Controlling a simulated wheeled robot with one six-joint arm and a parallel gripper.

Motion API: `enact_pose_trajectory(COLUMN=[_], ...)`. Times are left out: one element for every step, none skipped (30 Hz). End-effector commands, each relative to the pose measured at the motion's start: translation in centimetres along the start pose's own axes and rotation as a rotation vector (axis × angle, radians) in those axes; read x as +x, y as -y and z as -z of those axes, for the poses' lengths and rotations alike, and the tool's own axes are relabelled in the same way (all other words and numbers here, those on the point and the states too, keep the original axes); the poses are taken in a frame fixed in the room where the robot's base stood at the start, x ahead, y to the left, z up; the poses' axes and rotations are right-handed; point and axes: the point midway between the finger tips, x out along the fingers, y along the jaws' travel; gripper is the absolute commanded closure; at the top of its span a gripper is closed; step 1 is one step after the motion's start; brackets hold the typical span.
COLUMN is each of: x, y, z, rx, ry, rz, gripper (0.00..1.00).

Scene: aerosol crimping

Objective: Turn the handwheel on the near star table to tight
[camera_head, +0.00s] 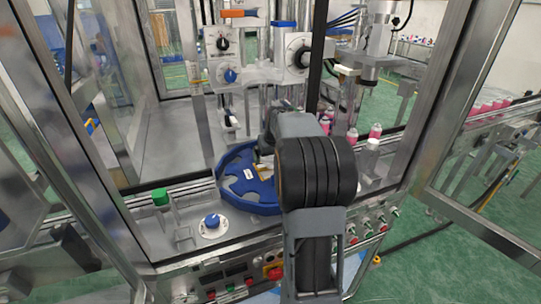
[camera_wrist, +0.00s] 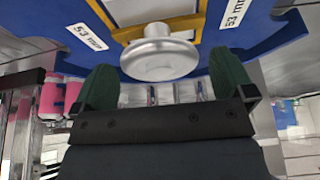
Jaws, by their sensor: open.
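The handwheel (camera_wrist: 160,55) is a round silver knob in the wrist view, on a yellow-framed part of the blue star table (camera_wrist: 190,80). White "53 mm" labels mark the table. My gripper (camera_wrist: 166,78) is open, with its two green fingers apart to the left and right of the handwheel. The fingers do not visibly grip it; I cannot tell whether either touches it. In the head view the blue star table (camera_head: 228,182) lies left of my arm, which hides the handwheel and my gripper.
A green-capped post (camera_head: 160,197) and a blue dial knob (camera_head: 212,221) stand at the front left of the deck. Pink cans (camera_head: 375,131) stand at the right. Metal frame posts (camera_head: 440,95) border the opening. A control panel (camera_head: 235,278) runs along the front.

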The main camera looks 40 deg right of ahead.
Motion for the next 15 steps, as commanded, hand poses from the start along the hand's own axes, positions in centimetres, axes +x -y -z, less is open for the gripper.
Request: enact_pose_trajectory(x=[-0.2,-0.4,-0.8,-1.2,-1.6,-2.3,-2.9,-3.5,-4.3,-5.0,-5.6,-6.5,-7.1,-7.6,-8.4], y=[0.0,0.0,0.0,0.0,0.0,0.0,0.0,0.0,0.0,0.0,0.0,0.0,0.0,0.0,0.0], z=[0.0,0.1,0.1,0.1,0.1,0.1,0.1,0.1,0.1,0.1,0.1,0.1,0.1,0.1,0.1], rx=[0.0,0.0,-0.001,-0.001,-0.001,-0.001,-0.001,-0.001,-0.001,-0.001,-0.001,-0.001,-0.001,-0.001,0.0], ry=[-0.001,-0.002,-0.003,-0.003,-0.004,-0.005,-0.005,-0.006,-0.005,-0.006,-0.005,-0.006,-0.006,-0.004,-0.005], rz=[-0.001,-0.001,-0.001,-0.001,-0.001,-0.002,-0.002,-0.002,-0.002,-0.002,-0.002,-0.002,-0.002,-0.002,-0.002], gripper=[0.0,0.0,0.0,0.0,0.0,0.0,0.0,0.0,0.0,0.0,0.0,0.0,0.0,0.0,0.0])
